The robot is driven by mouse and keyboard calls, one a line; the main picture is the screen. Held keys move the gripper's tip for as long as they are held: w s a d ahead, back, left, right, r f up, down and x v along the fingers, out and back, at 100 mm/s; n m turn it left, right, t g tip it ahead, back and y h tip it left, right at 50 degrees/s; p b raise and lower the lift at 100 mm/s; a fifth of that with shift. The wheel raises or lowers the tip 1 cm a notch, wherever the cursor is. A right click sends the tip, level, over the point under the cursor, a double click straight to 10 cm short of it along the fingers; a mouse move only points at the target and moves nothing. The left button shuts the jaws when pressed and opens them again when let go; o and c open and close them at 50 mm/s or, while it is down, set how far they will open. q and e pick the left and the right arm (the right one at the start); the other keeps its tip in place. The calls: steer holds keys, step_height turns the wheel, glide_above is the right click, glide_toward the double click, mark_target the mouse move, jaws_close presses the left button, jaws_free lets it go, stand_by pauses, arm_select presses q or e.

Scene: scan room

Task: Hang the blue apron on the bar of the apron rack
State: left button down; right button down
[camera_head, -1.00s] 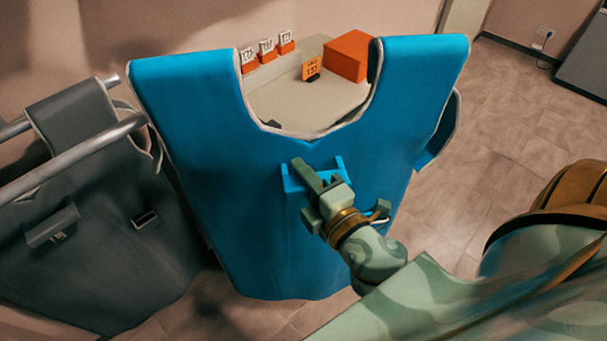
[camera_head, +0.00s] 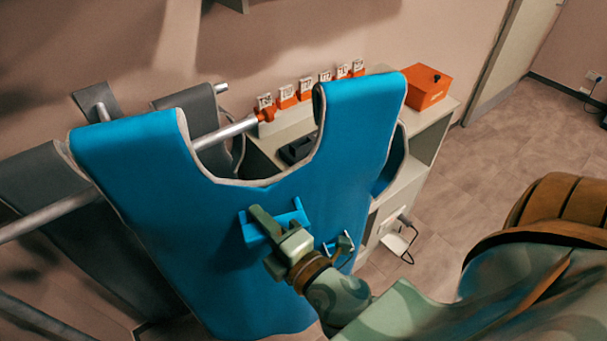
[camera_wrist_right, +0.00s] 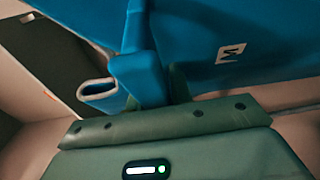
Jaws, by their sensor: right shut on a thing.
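The blue apron (camera_head: 200,215) hangs upright from my right gripper (camera_head: 268,225), which is shut on the blue handle at its front. In the head view the apron's two shoulders stand on either side of a curved neck opening. A metal bar of the apron rack (camera_head: 55,214) comes in from the left and passes behind the apron. A bar's end shows through the neck opening (camera_head: 226,133). Whether the apron touches the bar, I cannot tell. The right wrist view shows blue apron material (camera_wrist_right: 225,40) close before the gripper. My left gripper is not in view.
Grey aprons (camera_head: 60,190) hang on the rack at the left, behind the blue one. A pale cabinet (camera_head: 437,112) stands behind at the right, with an orange box (camera_head: 426,86) and several numbered orange markers on top. The floor at right (camera_head: 490,150) is clear.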

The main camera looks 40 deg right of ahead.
steer(key=s+a+f+n+g+y, duration=0.1)
steer(key=a+f+n+y, duration=0.15)
steer(key=a, duration=0.55)
steer(key=s+a+f+n+y, duration=0.1)
steer(key=s+a+n+y, duration=0.15)
steer(key=a, duration=0.65)
steer(key=m+p, duration=0.1)
steer(key=p, duration=0.2)
glide_above(168, 253)
steer(key=shift+f+y, duration=0.2)
steer(key=shift+y, duration=0.2)
step_height(168, 253, down, 8)
steer(key=b, duration=0.8)
